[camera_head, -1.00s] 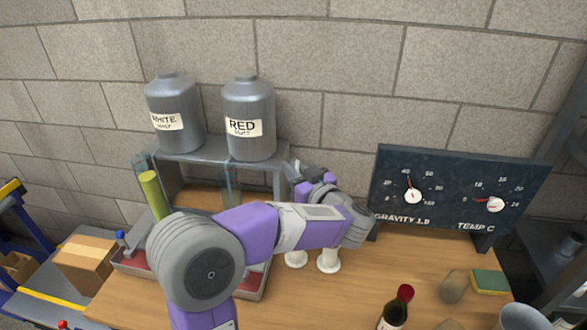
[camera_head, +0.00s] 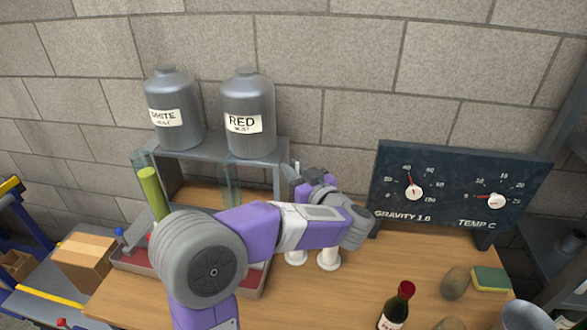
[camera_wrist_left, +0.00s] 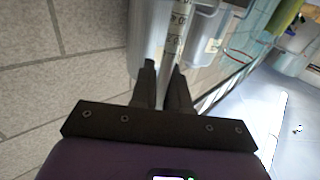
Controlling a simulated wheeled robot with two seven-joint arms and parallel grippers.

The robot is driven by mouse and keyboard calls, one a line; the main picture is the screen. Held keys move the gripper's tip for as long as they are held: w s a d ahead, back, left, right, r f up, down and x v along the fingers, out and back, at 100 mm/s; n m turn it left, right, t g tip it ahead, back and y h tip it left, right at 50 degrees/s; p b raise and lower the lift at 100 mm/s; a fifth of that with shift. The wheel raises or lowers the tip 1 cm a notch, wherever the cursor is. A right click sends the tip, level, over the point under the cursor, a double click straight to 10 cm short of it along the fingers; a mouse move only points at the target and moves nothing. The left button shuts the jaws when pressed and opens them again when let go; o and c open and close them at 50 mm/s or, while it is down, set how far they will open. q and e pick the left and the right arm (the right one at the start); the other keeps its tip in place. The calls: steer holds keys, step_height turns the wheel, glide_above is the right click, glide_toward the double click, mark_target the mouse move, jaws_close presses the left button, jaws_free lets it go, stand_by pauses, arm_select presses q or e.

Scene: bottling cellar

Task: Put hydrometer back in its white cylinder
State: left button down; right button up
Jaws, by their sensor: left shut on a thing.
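My left gripper (camera_head: 298,176) is raised over the back middle of the table, near the shelf's right end. It is shut on the hydrometer, a slim pale stem (camera_wrist_left: 174,62) that runs up from between the fingertips in the left wrist view. In the head view only a short pale tip (camera_head: 297,167) shows at the fingers. Two white cylinders stand on the table below my left forearm, a left one (camera_head: 296,258) and a right one (camera_head: 328,260). Their upper parts are hidden by the arm. My right gripper is not in view.
A grey shelf (camera_head: 225,157) carries the white must can (camera_head: 174,105) and the red must can (camera_head: 248,110). A dark gauge board (camera_head: 455,190) stands right. A bottle (camera_head: 398,308), a brownish lump (camera_head: 455,284) and a sponge (camera_head: 491,280) are front right. A red tray (camera_head: 130,262) lies left.

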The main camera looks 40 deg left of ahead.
arm_select(q)
steer(key=shift+f+b, duration=0.85)
steer(key=shift+f, duration=0.85)
steer(key=c, duration=1)
jaws_free()
steer(key=shift+c, duration=0.2)
steer(key=shift+d, duration=0.1)
steer(key=p+v, duration=0.1)
steer(key=v, duration=0.6)
steer(key=shift+d+p, duration=0.2)
steer(key=shift+p, duration=0.1)
steer(key=shift+s, duration=0.1)
